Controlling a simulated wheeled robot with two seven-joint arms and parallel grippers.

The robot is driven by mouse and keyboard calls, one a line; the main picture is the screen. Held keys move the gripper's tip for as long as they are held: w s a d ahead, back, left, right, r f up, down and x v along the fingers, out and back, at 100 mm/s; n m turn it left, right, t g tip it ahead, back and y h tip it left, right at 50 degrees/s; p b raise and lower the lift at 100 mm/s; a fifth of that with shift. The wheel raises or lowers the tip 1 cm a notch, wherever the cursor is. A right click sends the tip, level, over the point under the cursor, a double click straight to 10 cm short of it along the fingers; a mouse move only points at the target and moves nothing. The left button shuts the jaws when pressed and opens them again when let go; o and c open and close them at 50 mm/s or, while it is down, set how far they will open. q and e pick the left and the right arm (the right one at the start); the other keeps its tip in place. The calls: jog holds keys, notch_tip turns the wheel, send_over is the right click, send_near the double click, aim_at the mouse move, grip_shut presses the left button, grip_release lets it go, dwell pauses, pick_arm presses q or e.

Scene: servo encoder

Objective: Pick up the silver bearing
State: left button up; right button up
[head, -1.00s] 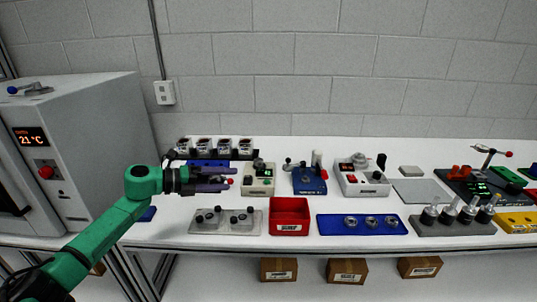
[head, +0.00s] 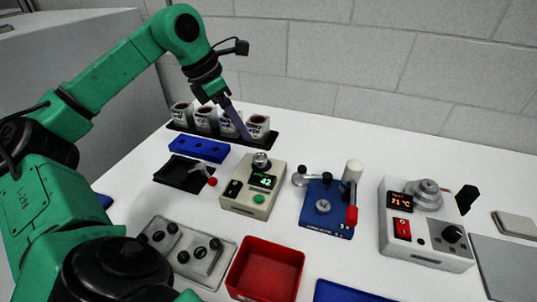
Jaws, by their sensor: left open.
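My left gripper (head: 236,118) hangs from the green arm with its purple fingers pointing down, in front of the row of cups. It is open, and nothing shows between its fingers. A silver ring-like part (head: 323,206) sits on the base of the blue press (head: 336,190), to the right of and nearer than the gripper; I cannot tell whether it is a bearing. A round silver piece (head: 261,160) tops the beige device (head: 240,200). The blue mat (head: 345,292) shows only its far edge at the bottom, with no rings visible on it. My right gripper is out of view.
Several labelled cups (head: 206,121) stand in a black rack behind a blue block (head: 199,149). A red bin (head: 265,268) and a clear plate with black knobs (head: 188,252) lie in front. A white heater unit (head: 425,235) stands right. White table shows between them.

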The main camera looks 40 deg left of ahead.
pick_arm(q)
send_near(260, 157)
jog(key=p+x, duration=0.1)
jog(key=x, duration=0.6)
jog(key=shift+f+p, duration=0.25)
jog(key=shift+p, duration=0.05)
jog(key=shift+w+f, duration=0.15)
jog(key=shift+f, duration=0.1)
grip_shut()
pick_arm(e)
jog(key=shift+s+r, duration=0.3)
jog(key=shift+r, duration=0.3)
pick_arm(q)
jog(key=shift+r, duration=0.15)
